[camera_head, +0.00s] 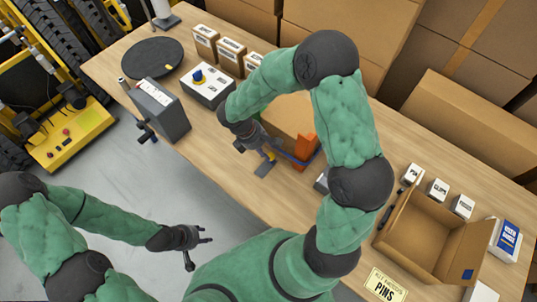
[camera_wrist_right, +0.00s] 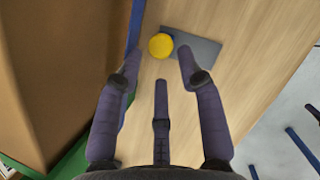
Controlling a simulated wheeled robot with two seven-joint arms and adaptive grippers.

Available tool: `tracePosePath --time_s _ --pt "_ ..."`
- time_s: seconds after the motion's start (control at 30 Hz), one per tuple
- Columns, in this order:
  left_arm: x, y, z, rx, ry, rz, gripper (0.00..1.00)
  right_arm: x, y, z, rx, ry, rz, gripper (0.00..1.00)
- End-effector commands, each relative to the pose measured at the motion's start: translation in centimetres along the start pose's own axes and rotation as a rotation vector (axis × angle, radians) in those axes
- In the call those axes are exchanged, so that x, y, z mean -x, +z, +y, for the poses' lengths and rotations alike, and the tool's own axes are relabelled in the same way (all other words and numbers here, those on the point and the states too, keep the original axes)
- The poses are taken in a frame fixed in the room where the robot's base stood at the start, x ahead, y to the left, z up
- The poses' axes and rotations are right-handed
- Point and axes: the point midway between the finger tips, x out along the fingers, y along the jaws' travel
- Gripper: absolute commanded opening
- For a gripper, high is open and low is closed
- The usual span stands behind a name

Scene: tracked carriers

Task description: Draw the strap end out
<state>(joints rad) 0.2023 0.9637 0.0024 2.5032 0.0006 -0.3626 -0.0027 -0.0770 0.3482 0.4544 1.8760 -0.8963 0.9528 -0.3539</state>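A cardboard carton (camera_head: 287,115) stands mid-table, partly hidden by my right arm. A blue strap (camera_head: 297,160) runs by its base, beside an orange upright piece (camera_head: 305,147). In the right wrist view the blue strap (camera_wrist_right: 134,25) lies along the carton's (camera_wrist_right: 60,70) edge. A flat grey-blue plate (camera_wrist_right: 200,50) with a round yellow knob (camera_wrist_right: 161,45) lies beside it. My right gripper (camera_head: 266,154) is over this spot; its fingers (camera_wrist_right: 158,68) are spread and empty, the knob just beyond the tips. Which piece is the strap end, I cannot tell. My left gripper (camera_head: 204,240) is open and empty, off the table.
A grey device (camera_head: 160,108), a white box with a blue knob (camera_head: 208,87) and a black round disc (camera_head: 152,57) are at the left. An open cardboard box (camera_head: 425,240) and small labelled boxes (camera_head: 438,189) are at the right. Bare wood lies right of the plate in the wrist view.

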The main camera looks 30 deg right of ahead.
Motion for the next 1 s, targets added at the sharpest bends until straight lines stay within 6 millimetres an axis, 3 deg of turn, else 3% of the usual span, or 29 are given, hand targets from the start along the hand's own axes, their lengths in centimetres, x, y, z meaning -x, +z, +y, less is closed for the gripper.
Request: tracePosePath --time_s 0.1,0.3,0.67,0.8,1.0 --pt "-0.6 0.0 -0.2 0.0 0.0 0.0 0.4 -2.1 -0.1 -0.1 -0.001 -0.003 0.0 0.38" --pt "-1.0 0.0 -0.4 0.0 0.0 0.0 0.4 -3.9 -0.1 0.0 -0.001 -0.001 0.001 0.38" --pt "-1.0 0.0 -0.4 0.0 0.0 0.0 0.4 -4.2 0.0 0.0 -0.001 0.0 0.002 0.38" --pt "-1.0 0.0 -0.4 0.0 0.0 0.0 0.4 -4.2 0.0 0.0 -0.001 0.0 0.001 0.02" --pt "-1.0 0.0 -0.4 0.0 0.0 0.0 0.4 -4.1 -0.1 -0.1 0.0 0.0 0.001 0.0"
